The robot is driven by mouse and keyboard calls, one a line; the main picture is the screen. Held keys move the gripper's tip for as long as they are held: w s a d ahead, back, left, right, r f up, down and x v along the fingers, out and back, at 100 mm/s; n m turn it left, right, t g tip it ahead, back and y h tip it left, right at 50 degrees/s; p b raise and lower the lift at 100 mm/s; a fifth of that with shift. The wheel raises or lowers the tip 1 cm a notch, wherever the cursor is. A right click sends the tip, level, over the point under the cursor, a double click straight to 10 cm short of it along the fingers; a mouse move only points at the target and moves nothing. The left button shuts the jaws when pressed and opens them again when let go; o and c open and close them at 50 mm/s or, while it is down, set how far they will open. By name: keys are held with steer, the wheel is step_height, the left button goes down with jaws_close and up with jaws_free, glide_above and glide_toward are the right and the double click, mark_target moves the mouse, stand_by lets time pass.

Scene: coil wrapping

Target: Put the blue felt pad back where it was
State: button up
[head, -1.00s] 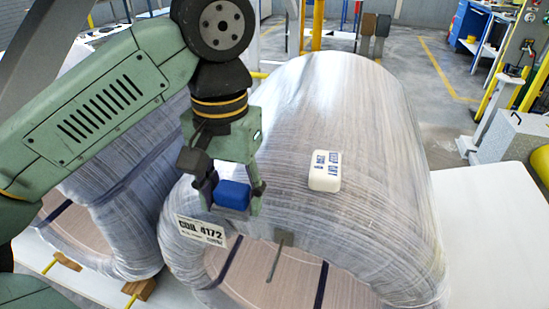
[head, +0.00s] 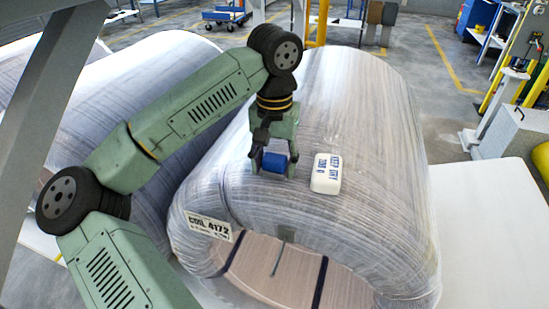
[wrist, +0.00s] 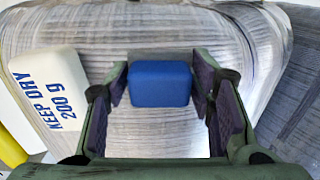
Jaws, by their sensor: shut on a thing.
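My gripper (head: 274,164) is shut on the blue felt pad (head: 274,161), a small blue block. It holds the pad over the upper front of the wrapped coil (head: 350,105). In the wrist view the pad (wrist: 161,84) sits between the two fingers, with wrapped coil surface around it. Whether the pad touches the coil I cannot tell. A white block (head: 326,173) marked "KEEP DRY 200 g" lies on the coil just right of my gripper. It also shows at the left of the wrist view (wrist: 50,95).
A white label (head: 208,226) reading "COIL 4172" is on the coil's front edge at the left. A second wrapped coil (head: 150,75) lies to the left, behind my arm. A pale flat surface (head: 490,225) is clear at the right.

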mark_target(275, 158)
steer(key=shift+f, duration=0.25)
steer(key=shift+f+b, duration=0.2)
steer(key=shift+b, duration=0.1)
steer(key=o, duration=1.1)
steer(key=shift+r, duration=0.1)
steer(key=shift+r+p, duration=0.2)
steer(key=shift+p, duration=0.15)
step_height(275, 158, up, 12)
steer(key=b, duration=0.1)
steer(key=shift+f, duration=0.1)
